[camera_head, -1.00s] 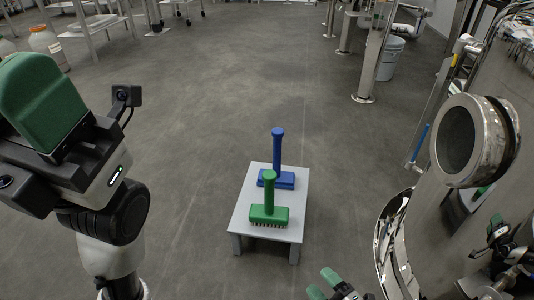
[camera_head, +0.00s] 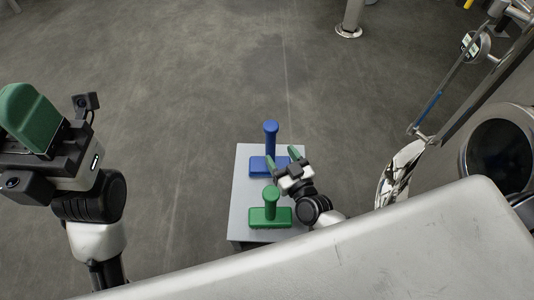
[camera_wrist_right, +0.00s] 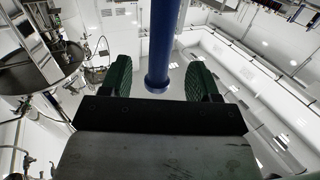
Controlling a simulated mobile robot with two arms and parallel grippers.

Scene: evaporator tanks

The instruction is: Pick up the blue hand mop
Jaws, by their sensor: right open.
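The blue hand mop (camera_head: 270,135) stands upright at the far end of a small grey table (camera_head: 242,205), with its handle pointing up. My right gripper (camera_head: 295,152) is open just right of the blue handle in the head view. In the right wrist view the blue handle (camera_wrist_right: 160,45) shows between the two green fingers of my right gripper (camera_wrist_right: 159,75), with a gap on each side. My left gripper (camera_head: 32,115) is raised at the left, away from the table. Its finger opening cannot be made out.
A green hand brush (camera_head: 271,205) stands upright on the near part of the table, close to my right arm. A shiny steel tank with a round port (camera_head: 500,155) stands at the right. The floor (camera_head: 160,100) left of and beyond the table is clear.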

